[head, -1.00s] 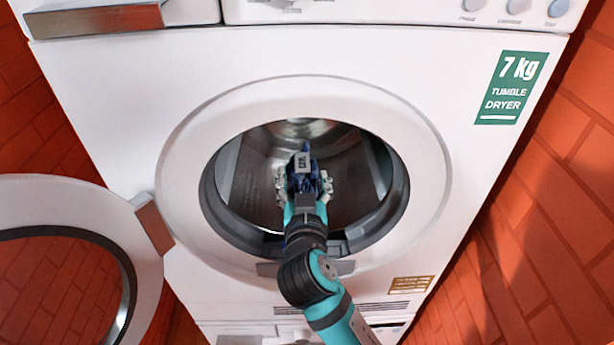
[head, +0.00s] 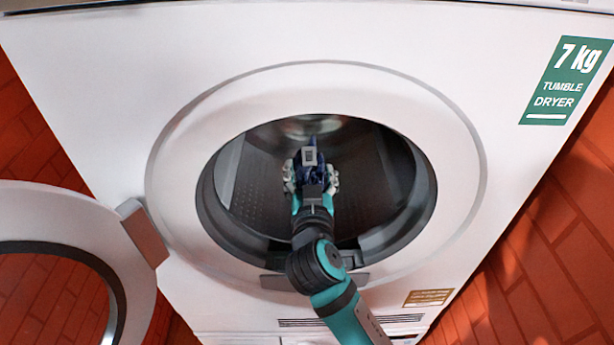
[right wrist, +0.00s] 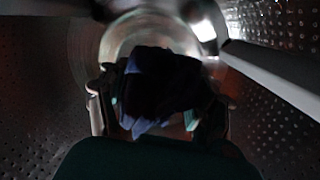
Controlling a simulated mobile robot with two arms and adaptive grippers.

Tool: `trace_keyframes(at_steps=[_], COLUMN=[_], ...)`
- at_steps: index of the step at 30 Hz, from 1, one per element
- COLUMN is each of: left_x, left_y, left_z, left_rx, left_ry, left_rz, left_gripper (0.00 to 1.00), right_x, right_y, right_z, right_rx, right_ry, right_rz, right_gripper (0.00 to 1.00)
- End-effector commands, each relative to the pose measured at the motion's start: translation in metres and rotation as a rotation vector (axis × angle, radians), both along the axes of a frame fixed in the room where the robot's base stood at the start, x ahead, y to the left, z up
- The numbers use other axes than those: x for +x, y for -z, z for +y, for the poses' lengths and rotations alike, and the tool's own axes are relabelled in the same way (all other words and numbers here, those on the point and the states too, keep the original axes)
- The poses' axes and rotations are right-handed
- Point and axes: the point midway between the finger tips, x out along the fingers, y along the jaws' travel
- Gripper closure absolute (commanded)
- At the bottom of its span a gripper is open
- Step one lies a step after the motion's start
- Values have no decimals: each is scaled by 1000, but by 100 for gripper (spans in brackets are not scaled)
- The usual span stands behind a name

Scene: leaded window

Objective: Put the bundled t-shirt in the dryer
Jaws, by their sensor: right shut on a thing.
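The white tumble dryer (head: 110,110) fills the head view, with its round door (head: 125,225) swung open to the left. My right arm reaches through the opening, and my right gripper (head: 313,176) is inside the drum (head: 260,165). It is shut on the dark blue bundled t-shirt (head: 313,150), which is held off the drum's floor as far as I can tell. In the right wrist view the dark bundle (right wrist: 160,85) sits between the two fingers, with the drum's back wall behind it. My left gripper is not in view.
The opening's rim (head: 425,205) surrounds my right forearm, with the lower lip close beneath it. Perforated drum walls (right wrist: 280,120) and a raised drum rib (right wrist: 265,75) lie around the gripper.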

Motion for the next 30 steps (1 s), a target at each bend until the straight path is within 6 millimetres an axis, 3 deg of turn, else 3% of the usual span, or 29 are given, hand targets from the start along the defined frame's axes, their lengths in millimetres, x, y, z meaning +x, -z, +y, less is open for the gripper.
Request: trace_keyframes(at_steps=[8,9,15,25,30], left_x=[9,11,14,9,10], left_y=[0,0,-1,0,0], left_z=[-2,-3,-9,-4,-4], left_rx=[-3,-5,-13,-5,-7], left_ry=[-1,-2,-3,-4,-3], left_rz=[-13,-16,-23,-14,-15], left_gripper=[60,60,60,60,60], right_x=[1,1,1,-2,-25], right_y=[0,0,0,1,0], right_z=[-1,-1,0,0,0], right_rx=[0,0,0,1,3], right_ry=[0,0,0,-1,-2], right_rz=[-2,-2,-1,2,3], right_gripper=[74,35,9,9,9])
